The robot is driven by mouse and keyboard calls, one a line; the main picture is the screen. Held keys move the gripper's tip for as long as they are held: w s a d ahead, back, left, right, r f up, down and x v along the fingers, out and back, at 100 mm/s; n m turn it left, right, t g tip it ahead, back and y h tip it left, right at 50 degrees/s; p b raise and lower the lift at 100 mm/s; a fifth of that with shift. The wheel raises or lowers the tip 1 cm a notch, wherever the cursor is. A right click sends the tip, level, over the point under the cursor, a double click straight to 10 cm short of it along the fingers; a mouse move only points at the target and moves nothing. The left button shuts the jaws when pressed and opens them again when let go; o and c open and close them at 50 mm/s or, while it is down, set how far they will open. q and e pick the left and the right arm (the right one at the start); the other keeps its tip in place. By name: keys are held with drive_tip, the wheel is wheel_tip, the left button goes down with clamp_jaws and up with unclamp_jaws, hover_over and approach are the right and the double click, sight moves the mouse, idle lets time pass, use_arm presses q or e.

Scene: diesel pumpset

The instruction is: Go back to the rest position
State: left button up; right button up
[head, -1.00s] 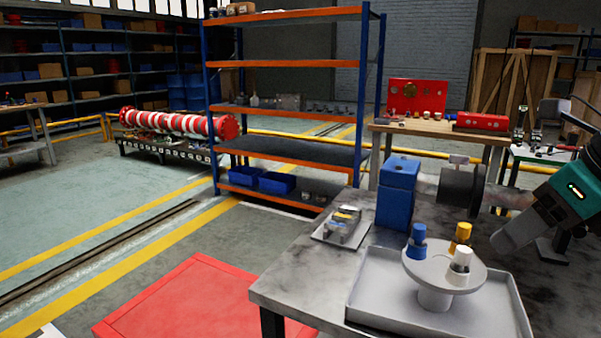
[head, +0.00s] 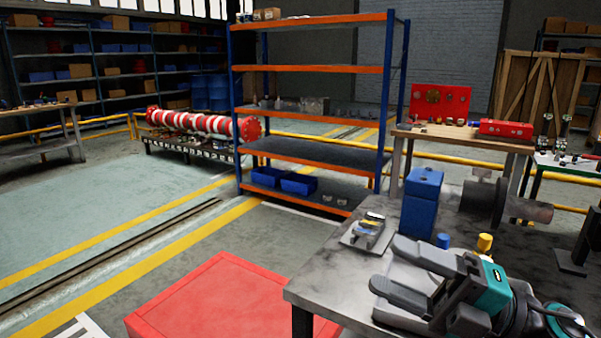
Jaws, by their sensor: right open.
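My right gripper (head: 387,267) is open and empty, its two grey fingers pointing left across the workbench (head: 335,284). A blue cap (head: 443,240) and a yellow cap (head: 484,243) show just behind the gripper. The round stand and the white-capped piece seen earlier are hidden behind my right gripper and wrist. My left gripper is not in view.
A blue box (head: 422,203) and a dark cylindrical machine part (head: 484,197) stand on the bench behind the gripper. A small plate with metal parts (head: 369,231) lies left of them. A red platform (head: 225,300) is on the floor. Open floor lies left.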

drive_tip(key=w+d+f+m+t+h+p, duration=0.1)
drive_tip(key=w+d+f+m+t+h, duration=0.15)
drive_tip(key=f+m+t+h, duration=0.6)
drive_tip(key=w+d+f+m+t+h+p, duration=0.1)
drive_tip(key=d+f+m+t+h, duration=0.25)
drive_tip(key=m, duration=0.95)
drive_tip(key=s+f+m+g+h, duration=0.3)
drive_tip(key=s+f, duration=0.3)
drive_tip(key=f, duration=0.4)
drive_tip(key=s+f+m+g+h+p, duration=0.1)
drive_tip(key=s+f+m+g+h, duration=0.2)
drive_tip(key=f, duration=0.8)
drive_tip(key=s+m+g, duration=0.2)
drive_tip(key=s+m, duration=0.1)
drive_tip(key=s, duration=0.1)
drive_tip(key=shift+a+f, duration=0.2)
drive_tip(key=shift+a, duration=0.2)
drive_tip(key=shift+s, duration=0.1)
